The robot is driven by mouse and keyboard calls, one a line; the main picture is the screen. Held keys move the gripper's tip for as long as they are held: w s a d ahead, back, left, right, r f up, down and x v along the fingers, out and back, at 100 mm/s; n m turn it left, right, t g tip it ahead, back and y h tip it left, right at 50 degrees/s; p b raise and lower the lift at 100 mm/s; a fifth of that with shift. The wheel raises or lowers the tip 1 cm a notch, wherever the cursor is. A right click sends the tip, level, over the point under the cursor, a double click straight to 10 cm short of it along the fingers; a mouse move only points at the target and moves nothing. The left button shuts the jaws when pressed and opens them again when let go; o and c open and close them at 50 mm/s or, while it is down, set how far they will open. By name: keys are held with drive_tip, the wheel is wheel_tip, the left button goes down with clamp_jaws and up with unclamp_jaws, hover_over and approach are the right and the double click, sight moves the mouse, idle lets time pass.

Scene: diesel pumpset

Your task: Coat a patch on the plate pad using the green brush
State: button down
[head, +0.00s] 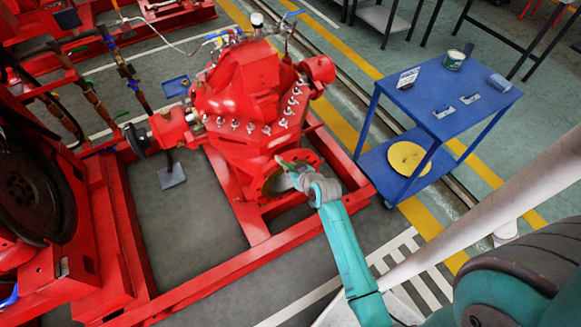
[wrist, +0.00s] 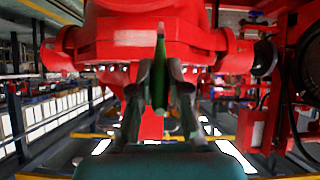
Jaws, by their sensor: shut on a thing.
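My gripper (head: 298,178) is shut on the green brush (head: 284,165), in front of the red pump's lower round flange opening (head: 278,184). In the wrist view the brush (wrist: 160,62) stands upright between my two fingers (wrist: 160,85), its pale tip pointing up toward the red casing. A pale patch (wrist: 135,38) shows on the casing just left of the brush tip. I cannot tell whether this is the plate pad, nor whether the tip touches the casing. The fingers and brush hide part of the flange.
The red pump (head: 245,85) sits on a red frame (head: 225,272) with rails around my gripper. A blue cart (head: 452,120) at the right carries a tin (head: 453,60), a white card (head: 408,78) and small parts. A yellow disc (head: 408,158) lies on its lower shelf.

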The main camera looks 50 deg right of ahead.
drive_tip(key=shift+s, duration=0.1)
drive_tip(key=shift+s+a, duration=0.2)
drive_tip(key=shift+s, duration=0.5)
drive_tip(key=shift+s+a, duration=0.2)
drive_tip(key=shift+s, duration=0.45)
drive_tip(key=shift+w, duration=0.15)
drive_tip(key=shift+w+d, duration=0.35)
drive_tip(key=shift+w, duration=0.85)
drive_tip(key=shift+w+d, duration=0.35)
drive_tip(key=shift+w, duration=0.85)
drive_tip(key=shift+w+d, duration=0.35)
drive_tip(key=shift+w, duration=0.85)
drive_tip(key=shift+w+d, duration=0.2)
drive_tip(key=shift+w, duration=0.45)
